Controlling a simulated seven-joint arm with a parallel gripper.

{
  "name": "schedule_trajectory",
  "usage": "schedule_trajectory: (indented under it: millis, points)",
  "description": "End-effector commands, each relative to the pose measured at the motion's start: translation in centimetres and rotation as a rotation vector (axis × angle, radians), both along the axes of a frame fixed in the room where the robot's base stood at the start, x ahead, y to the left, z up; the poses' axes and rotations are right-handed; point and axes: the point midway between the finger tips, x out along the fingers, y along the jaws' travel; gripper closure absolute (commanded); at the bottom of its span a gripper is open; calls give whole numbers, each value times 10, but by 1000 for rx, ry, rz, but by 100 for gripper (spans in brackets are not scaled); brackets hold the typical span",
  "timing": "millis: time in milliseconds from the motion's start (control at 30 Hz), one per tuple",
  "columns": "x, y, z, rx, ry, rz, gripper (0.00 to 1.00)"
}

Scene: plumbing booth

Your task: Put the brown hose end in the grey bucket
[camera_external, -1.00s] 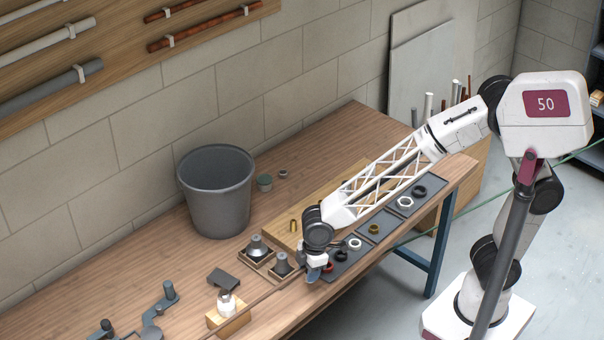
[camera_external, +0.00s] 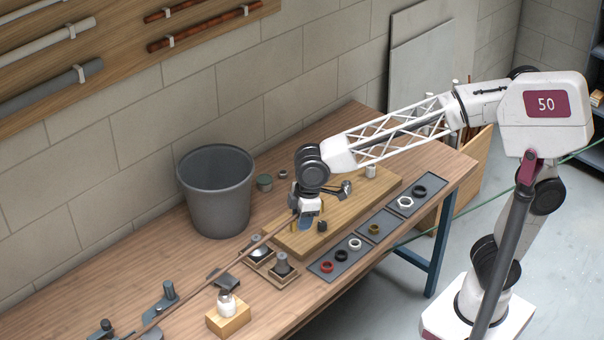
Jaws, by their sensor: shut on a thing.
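The grey bucket (camera_external: 218,200) stands upright on the bench near the wall, its open top facing up. The brown hose (camera_external: 225,276) runs from the lower left edge of the picture up to my gripper (camera_external: 303,221). My gripper is shut on the hose end and holds it above the wooden board, to the right of the bucket and apart from it. The fingers hide the very tip of the hose.
A wooden board (camera_external: 290,246) with small fittings lies below my gripper. Dark trays (camera_external: 375,231) with coloured rings line the front edge. Cone-shaped parts (camera_external: 282,266), a white part on a wooden block (camera_external: 228,318) and a grey bracket (camera_external: 165,303) stand near the hose.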

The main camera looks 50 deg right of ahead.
Motion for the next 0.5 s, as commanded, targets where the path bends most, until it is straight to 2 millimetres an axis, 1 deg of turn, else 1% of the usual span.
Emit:
schedule_trajectory:
  millis: [267, 500]
  points:
    - [44, 6, 6, -1, 1, -248, 88]
    - [92, 9, 13, 0, -1, -526, 88]
